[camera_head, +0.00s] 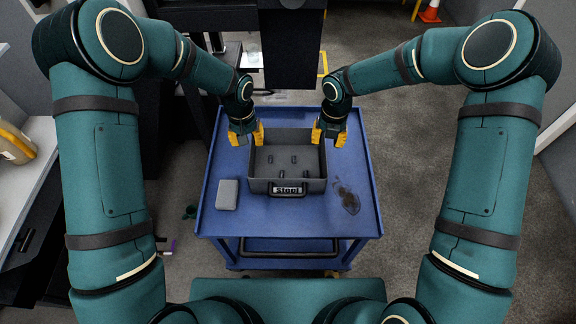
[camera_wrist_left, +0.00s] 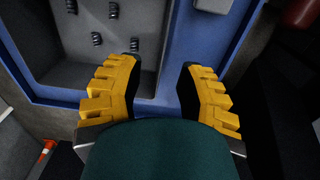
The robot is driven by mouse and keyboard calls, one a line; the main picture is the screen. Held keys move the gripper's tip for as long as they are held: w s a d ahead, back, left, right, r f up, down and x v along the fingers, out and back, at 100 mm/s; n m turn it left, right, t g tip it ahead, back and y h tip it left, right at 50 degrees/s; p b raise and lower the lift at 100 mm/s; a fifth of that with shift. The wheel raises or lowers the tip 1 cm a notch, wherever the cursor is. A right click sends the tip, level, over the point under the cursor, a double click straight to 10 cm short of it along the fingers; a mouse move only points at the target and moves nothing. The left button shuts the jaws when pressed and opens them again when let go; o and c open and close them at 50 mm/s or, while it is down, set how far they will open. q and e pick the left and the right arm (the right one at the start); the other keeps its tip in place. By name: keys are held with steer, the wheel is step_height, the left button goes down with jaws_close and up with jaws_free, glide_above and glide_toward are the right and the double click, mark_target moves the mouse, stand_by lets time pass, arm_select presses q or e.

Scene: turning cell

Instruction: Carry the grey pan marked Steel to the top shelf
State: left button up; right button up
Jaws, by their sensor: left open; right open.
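The grey pan marked Steel (camera_head: 288,187) sits upright on the blue cart, its label and a dark handle on the near wall. Several small dark pieces lie inside it. My left gripper (camera_head: 246,136) is open at the pan's left wall, near its far end. In the left wrist view the yellow fingers (camera_wrist_left: 158,80) are apart, with the pan (camera_wrist_left: 75,68) beside and partly behind the left finger. My right gripper (camera_head: 329,133) is open at the pan's right wall, near its far end. Contact with the pan cannot be told. The top shelf cannot be made out.
The blue cart (camera_head: 250,222) has a light grey box (camera_head: 228,194) left of the pan and a dark stain (camera_head: 347,197) to its right. A black column stands behind the cart. A light counter with a yellowish container (camera_head: 14,143) is at far left. Carpet is clear at right.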

mark_target(251, 162)
arm_select(q)
steer(key=shift+w+a+r, duration=0.2)
steer(key=shift+w+r, duration=0.25)
arm_select(e)
steer(key=shift+w+d+r+n, duration=0.3)
steer(key=shift+w+r+n, duration=0.2)
steer(key=shift+n, duration=0.3)
steer(key=shift+f, duration=0.1)
